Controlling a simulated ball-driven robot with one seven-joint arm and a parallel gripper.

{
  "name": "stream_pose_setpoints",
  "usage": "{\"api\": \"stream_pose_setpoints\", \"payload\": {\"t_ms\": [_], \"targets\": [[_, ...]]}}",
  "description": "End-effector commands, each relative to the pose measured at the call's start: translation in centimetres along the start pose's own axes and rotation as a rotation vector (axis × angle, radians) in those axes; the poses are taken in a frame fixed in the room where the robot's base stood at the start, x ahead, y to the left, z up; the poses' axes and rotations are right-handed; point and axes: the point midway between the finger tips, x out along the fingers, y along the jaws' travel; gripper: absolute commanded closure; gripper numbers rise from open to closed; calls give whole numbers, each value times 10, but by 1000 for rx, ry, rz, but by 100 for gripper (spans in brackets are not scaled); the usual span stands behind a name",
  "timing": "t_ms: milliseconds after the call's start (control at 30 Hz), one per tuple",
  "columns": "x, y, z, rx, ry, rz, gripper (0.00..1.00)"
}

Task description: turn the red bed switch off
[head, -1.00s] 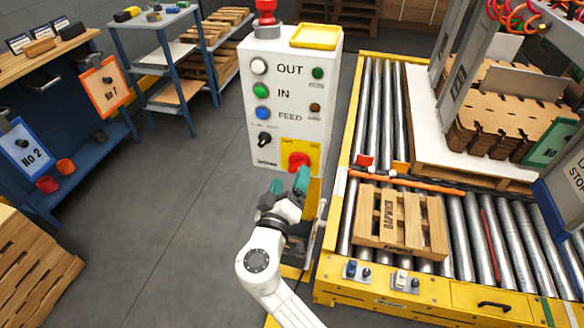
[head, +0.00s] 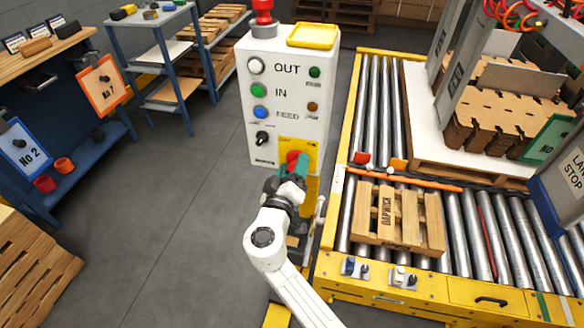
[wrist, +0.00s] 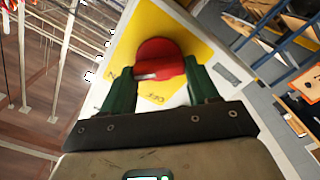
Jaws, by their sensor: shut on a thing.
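The red bed switch (head: 293,156) is a round knob on a yellow plate (head: 312,148), low on the front of the white control box (head: 287,70). My gripper (head: 288,170) is at the knob with its green fingers and hides part of it in the head view. In the wrist view the red knob (wrist: 158,57) sits between the two fingertips of my gripper (wrist: 160,68), which is shut on it. The yellow plate (wrist: 150,22) behind it carries a small printed label below the knob. A pale bar shows on the knob's face.
The box also has OUT, IN and FEED buttons, a black selector (head: 262,138) and a red knob on top (head: 263,14). A roller conveyor (head: 375,120) with a wooden pallet (head: 400,222) stands to the right. The floor (head: 170,220) to the left is clear.

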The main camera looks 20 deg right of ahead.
Motion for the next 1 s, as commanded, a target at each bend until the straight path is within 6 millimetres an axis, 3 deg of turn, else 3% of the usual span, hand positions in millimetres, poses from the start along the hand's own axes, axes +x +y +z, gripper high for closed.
{"api": "stream_pose_setpoints", "payload": {"t_ms": [267, 633, 1000], "targets": [[0, 0, 0, -1, 0, -1, 71], [0, -2, 1, -72, 0, -2, 71], [0, -4, 2, -366, 1, -2, 71]]}}
